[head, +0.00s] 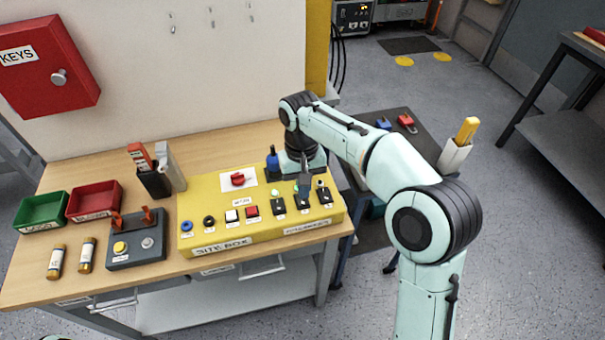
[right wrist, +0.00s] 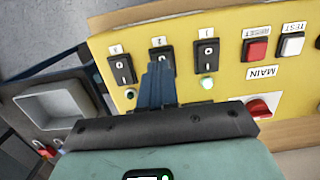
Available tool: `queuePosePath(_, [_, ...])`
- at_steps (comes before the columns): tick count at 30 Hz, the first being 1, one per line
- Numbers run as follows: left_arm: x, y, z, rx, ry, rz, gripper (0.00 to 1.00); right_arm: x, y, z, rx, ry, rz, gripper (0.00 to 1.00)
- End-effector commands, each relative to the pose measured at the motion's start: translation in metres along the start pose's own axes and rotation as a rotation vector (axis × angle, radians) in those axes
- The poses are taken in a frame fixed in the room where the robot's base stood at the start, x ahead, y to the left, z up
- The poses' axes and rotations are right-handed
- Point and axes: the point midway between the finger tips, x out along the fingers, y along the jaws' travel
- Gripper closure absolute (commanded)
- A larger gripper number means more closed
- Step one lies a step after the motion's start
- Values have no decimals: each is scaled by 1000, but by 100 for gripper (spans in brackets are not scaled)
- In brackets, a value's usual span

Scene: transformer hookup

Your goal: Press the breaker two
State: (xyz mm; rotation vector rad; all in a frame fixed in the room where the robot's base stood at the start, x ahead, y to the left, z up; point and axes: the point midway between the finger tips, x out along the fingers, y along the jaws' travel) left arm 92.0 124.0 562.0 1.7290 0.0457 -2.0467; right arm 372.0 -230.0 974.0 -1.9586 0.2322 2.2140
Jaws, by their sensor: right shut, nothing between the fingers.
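The yellow site box (head: 215,232) lies on the wooden bench. Three black breaker switches sit at its right end, marked 1, 2 and 3 and seen upside down in the right wrist view. Breaker two (right wrist: 162,56) is the middle one, between breaker one (right wrist: 206,58) and breaker three (right wrist: 121,69). My right gripper (head: 305,188) is shut and empty, pointing down at breaker two. In the right wrist view its fingers (right wrist: 156,68) cover the lower part of that breaker. I cannot tell whether they touch it. My left gripper is not in view.
A green lamp (right wrist: 207,83) glows by breaker one; the lamp by breaker three (right wrist: 130,93) is dark. A red rotary switch (head: 238,179), white button (head: 231,216) and red button (head: 252,211) share the panel.

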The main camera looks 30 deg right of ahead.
Motion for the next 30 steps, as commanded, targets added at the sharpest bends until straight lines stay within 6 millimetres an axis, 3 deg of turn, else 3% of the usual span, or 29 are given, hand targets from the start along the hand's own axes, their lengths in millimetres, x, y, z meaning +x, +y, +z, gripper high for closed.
queuePosePath(6, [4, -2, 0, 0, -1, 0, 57, 19, 0, 0, 1, 1, 0, 100])
queuePosePath(18, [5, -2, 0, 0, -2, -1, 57, 21, 0, 0, 0, 4, 0, 100])
queuePosePath(27, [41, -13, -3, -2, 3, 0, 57, 37, 0, 4, -2, 160, 0, 100])
queuePosePath(30, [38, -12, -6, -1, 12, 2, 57, 35, 0, 4, 0, 174, 3, 100])
